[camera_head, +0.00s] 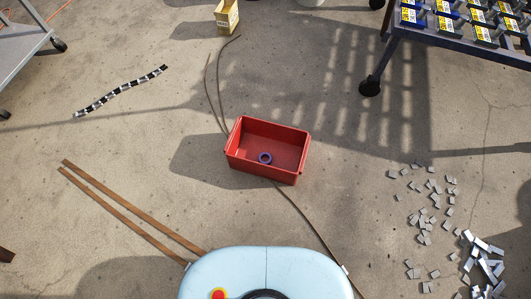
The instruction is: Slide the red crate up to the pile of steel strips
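The red crate (243,158) stands upright and open on the concrete floor near the middle of the head view. A small blue-purple ring (265,158) lies inside it. The pile of steel strips (484,262) lies on the floor at the lower right, with its right side near the picture edge. A wide gap of floor separates the crate from the pile. Neither of my grippers shows in the view, so nothing is seen touching the crate.
Small metal pieces (428,208) lie scattered between crate and pile. A wheeled rack (450,44) stands upper right. Two brown strips (130,208) lie lower left; a striped strip (120,91) lies upper left. Thin dark rods run past the crate. A cardboard box (227,17) stands behind.

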